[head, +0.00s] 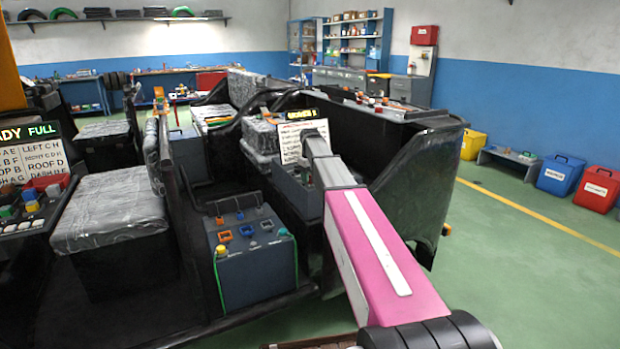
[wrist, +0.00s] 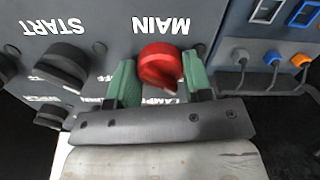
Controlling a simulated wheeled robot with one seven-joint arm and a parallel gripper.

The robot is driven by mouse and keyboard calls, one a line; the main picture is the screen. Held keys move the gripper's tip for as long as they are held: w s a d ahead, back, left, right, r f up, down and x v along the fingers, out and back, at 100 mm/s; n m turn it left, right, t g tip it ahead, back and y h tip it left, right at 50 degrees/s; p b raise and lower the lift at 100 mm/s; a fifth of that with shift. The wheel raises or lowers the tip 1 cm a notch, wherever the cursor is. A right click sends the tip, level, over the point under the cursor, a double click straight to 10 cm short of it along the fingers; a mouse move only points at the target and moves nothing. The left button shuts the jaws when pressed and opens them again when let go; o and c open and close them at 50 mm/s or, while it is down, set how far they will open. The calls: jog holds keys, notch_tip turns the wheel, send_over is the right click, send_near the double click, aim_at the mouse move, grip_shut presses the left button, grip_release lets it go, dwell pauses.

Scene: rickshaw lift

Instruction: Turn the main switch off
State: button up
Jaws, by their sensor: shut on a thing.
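The main switch is a red rotary knob (wrist: 160,64) under the label "MAIN", which reads upside down in the wrist view. It sits on a dark grey panel (wrist: 110,30). My gripper (wrist: 160,80) has its two green fingers on either side of the knob and is shut on it. The knob's ridge looks slightly tilted. In the head view my pink arm reaches to the dashboard of the vehicle, and the arm hides the knob and most of the gripper there.
Black knobs, one by the label "START" (wrist: 52,27), sit left of the switch. Plugged cables (wrist: 272,60) are at the right. In the head view a battery-like box (head: 250,255) stands before the dashboard, near a display board (head: 302,135).

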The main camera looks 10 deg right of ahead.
dwell(0.3)
jog(key=o, duration=0.9)
jog(key=shift+r, duration=0.1)
notch_tip(320, 180, up, 11)
jog(key=shift+f, duration=0.2)
